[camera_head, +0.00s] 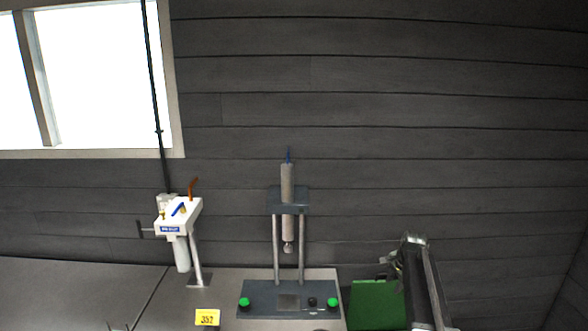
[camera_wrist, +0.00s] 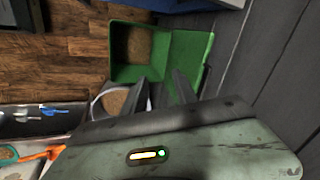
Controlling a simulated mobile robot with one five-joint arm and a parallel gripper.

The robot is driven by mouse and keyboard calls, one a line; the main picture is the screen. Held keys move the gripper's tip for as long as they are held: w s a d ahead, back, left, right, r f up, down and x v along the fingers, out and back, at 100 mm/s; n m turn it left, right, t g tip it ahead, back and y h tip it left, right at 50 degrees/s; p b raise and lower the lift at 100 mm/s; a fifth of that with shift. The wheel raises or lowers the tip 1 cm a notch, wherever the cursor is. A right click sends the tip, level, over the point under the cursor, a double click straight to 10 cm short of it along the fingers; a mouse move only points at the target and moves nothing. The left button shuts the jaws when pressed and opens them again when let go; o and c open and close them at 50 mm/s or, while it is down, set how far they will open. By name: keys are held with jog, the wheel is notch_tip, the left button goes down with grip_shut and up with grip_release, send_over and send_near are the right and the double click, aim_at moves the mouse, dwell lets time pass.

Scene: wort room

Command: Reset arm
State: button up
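In the wrist view, my gripper (camera_wrist: 160,80) shows two dark fingers with a gap between them and nothing held in it. Behind the fingers is an open green box (camera_wrist: 186,48) with a brown inside. In the head view, my arm stands at the lower right, beside and partly in front of a green box (camera_head: 372,304). My fingertips cannot be made out there.
A press-like stand (camera_head: 290,212) with green buttons is at the middle of the bench. A white device (camera_head: 178,216) on a post and a yellow tag (camera_head: 207,317) are to its left. The wrist view shows a pale round container (camera_wrist: 98,108) and a grey tray (camera_wrist: 20,125) with small tools.

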jog(key=s+a+f+n+g, duration=0.1)
jog(key=s+a+n, duration=0.6)
jog(key=s+a, duration=0.45)
jog(key=s+a+n+g, duration=0.2)
jog(key=s+a+n, duration=0.55)
jog(key=s, duration=0.75)
jog(key=shift+m+g, duration=0.3)
jog(key=shift+m, duration=0.15)
jog(key=f+b, duration=0.3)
jog(key=s+f+b, duration=0.1)
jog(key=f+b, duration=0.6)
jog(key=shift+s+a+f, duration=0.1)
jog(key=shift+s+f, duration=0.05)
jog(key=shift+f, duration=0.15)
jog(key=shift+r, duration=0.1)
